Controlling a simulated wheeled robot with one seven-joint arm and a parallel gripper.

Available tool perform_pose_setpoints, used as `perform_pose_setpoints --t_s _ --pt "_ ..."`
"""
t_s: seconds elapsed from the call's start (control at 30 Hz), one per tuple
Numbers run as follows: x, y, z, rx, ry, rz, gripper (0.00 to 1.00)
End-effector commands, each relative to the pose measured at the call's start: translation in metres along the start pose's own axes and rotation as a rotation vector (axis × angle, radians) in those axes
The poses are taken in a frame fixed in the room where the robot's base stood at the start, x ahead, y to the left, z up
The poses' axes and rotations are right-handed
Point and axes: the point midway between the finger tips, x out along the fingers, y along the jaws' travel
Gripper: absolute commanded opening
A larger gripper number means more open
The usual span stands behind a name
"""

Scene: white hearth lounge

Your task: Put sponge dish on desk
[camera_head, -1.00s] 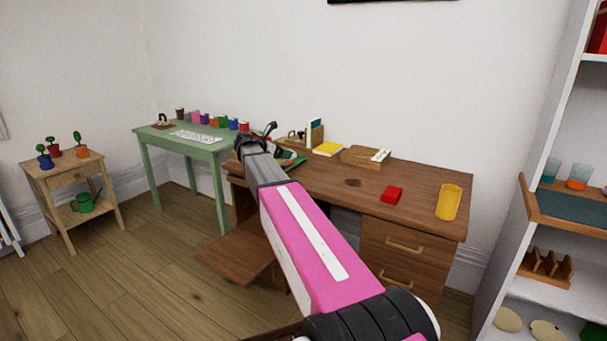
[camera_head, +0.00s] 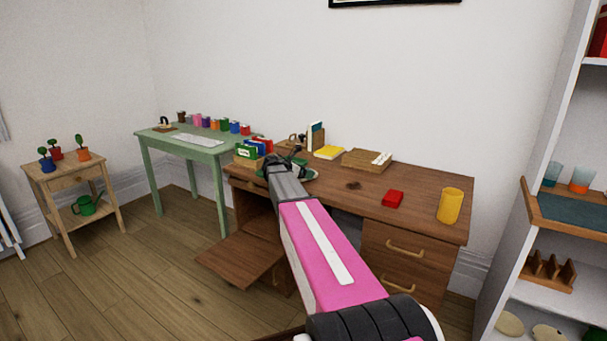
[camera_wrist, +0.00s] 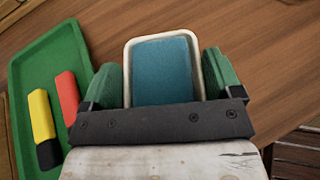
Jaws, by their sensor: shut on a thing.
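The sponge dish (camera_wrist: 128,58) is a pale, shallow dish with a blue-teal sponge (camera_wrist: 163,70) in it. In the wrist view it lies between the green fingertips of my gripper (camera_wrist: 163,76), which is shut on it. Brown desk (camera_head: 330,190) wood fills the wrist view (camera_wrist: 265,50) behind the dish. I cannot tell whether the dish touches the wood. In the head view my gripper (camera_head: 287,160) is over the left part of the desk, and my arm hides the dish there.
A green tray (camera_wrist: 52,60) with a yellow and a red marker lies on the desk, left of the dish in the wrist view. A file box (camera_head: 252,150), red block (camera_head: 393,199), yellow cup (camera_head: 450,205) and wooden box (camera_head: 365,159) stand on the desk. Its middle is clear.

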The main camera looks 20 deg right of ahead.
Motion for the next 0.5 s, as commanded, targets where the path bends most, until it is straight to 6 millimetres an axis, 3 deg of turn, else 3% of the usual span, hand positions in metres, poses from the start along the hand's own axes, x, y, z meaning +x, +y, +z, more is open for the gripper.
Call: perform_pose_setpoints --t_s 0.4,0.43,0.47,0.5 --pt "0.0028 0.0001 -0.0070 -0.001 -0.001 0.000 0.56" --pt "0.0030 0.0001 -0.0075 -0.001 -0.001 0.000 0.88" --pt "0.0029 0.0001 -0.0073 0.000 -0.001 0.000 0.98" --pt "0.0029 0.0001 -0.0072 0.000 -0.001 0.000 1.00"
